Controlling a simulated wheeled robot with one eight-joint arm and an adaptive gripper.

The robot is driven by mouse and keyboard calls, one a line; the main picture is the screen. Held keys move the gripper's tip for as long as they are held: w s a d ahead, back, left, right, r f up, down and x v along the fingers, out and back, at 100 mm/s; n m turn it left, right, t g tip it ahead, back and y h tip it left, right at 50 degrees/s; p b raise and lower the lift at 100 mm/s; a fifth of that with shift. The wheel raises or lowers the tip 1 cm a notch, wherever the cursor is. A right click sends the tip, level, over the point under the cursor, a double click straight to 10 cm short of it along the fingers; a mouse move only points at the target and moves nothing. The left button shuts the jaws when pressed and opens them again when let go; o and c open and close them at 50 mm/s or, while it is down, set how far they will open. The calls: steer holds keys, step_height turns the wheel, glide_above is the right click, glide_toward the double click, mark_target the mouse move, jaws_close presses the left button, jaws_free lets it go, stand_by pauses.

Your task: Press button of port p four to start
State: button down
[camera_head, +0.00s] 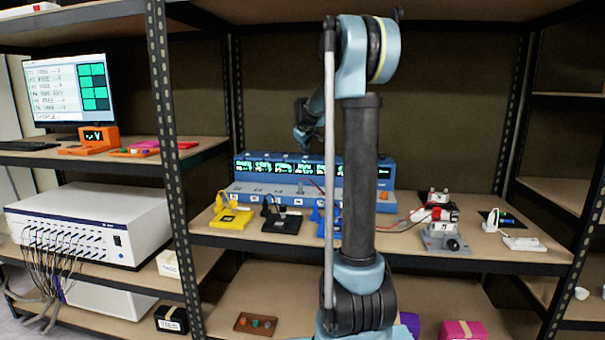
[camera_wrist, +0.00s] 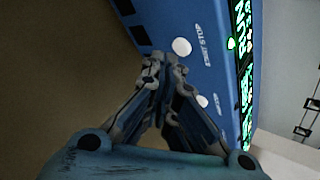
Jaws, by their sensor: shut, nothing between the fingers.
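A long blue multi-channel unit (camera_head: 275,193) with a row of lit displays stands on the middle shelf. In the wrist view its blue panel (camera_wrist: 215,60) fills the upper middle. A white round button (camera_wrist: 181,47) sits beside START STOP lettering, with a lit green light (camera_wrist: 231,43) and a display (camera_wrist: 243,30) reading RUN in green. A second white button (camera_wrist: 202,101) shows lower down. My gripper (camera_wrist: 163,62) is shut and empty, its tips close to the first button; contact cannot be told. In the head view my gripper (camera_head: 304,145) is above the unit. Port numbers are unreadable.
Yellow (camera_head: 232,217) and black (camera_head: 281,222) small devices stand before the unit. A red-and-grey wired apparatus (camera_head: 440,225) is to the right. A monitor (camera_head: 70,90) and a white cabled box (camera_head: 90,225) are at left. A shelf post (camera_head: 165,150) rises left of centre.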

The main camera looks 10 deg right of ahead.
steer(key=shift+r, duration=3)
steer(key=s+f+m+g, duration=0.1)
steer(key=s+f, duration=0.5)
steer(key=s, duration=0.8)
steer(key=s+d+f+m+g, duration=0.1)
steer(key=s+f, duration=0.6)
steer(key=s, duration=0.8)
steer(key=s+f+m+g, duration=0.3)
steer(key=s+f, duration=0.3)
steer(key=s, duration=0.9)
steer(key=shift+s+d+f+m+y, duration=0.2)
steer(key=shift+d+f+m+y, duration=0.1)
steer(key=shift+m, duration=0.1)
steer(key=s+f+m+g, duration=0.1)
steer(key=s+f+g, duration=0.1)
steer(key=s+f, duration=0.8)
steer(key=shift+s+a+m, duration=0.4)
steer(key=shift+s, duration=0.65)
